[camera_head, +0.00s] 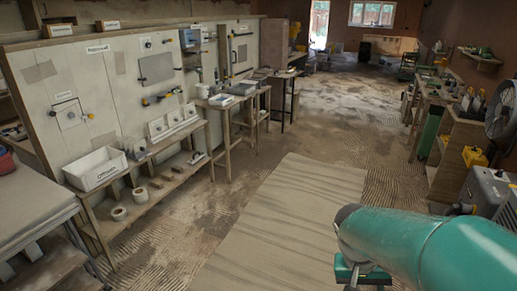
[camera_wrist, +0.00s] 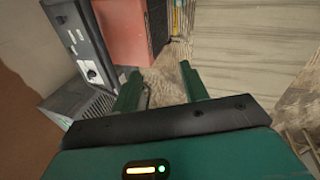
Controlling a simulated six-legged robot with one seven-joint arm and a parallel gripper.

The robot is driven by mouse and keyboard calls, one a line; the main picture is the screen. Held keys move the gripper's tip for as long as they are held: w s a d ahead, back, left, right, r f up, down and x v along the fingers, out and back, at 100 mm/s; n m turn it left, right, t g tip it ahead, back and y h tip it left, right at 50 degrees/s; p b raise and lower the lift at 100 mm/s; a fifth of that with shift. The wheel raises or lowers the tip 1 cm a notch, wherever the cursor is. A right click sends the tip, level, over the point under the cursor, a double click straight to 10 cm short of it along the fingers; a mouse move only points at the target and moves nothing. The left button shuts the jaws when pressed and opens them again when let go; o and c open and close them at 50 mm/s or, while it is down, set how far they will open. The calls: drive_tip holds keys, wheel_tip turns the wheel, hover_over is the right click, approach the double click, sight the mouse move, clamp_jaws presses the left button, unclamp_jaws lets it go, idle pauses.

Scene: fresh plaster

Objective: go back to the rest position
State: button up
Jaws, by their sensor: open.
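My gripper (camera_wrist: 158,84) shows in the wrist view with its two green fingers apart and nothing between them. It points down toward the floor (camera_wrist: 172,62), beside a grey machine and a red-orange box. In the head view my teal arm reaches in from the lower right. Only a small part of the hand shows below its end there, and the fingertips are hidden.
A pale mat (camera_head: 285,215) lies on the dusty floor ahead. A bench (camera_head: 150,205) with a white tray (camera_head: 95,168) stands along the left wall. A grey machine (camera_head: 490,190) and a fan (camera_head: 501,110) stand close on the right. The middle aisle is clear.

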drive_tip(key=s+a+r+n+t+y, duration=0.1)
drive_tip(key=s+a+r+t, duration=0.1)
drive_tip(key=r, duration=0.4)
drive_tip(key=s+a+r+n+t+y, duration=0.2)
drive_tip(key=s+a+r+t, duration=0.1)
drive_tip(key=a+r+t, duration=0.1)
drive_tip(key=a+r, duration=0.1)
drive_tip(key=a, duration=0.1)
drive_tip(key=shift+s+a+r+n+t, duration=0.3)
drive_tip(key=shift+a+r, duration=0.1)
idle(0.9)
drive_tip(key=shift+c, duration=0.8)
drive_tip(key=shift+s, duration=0.15)
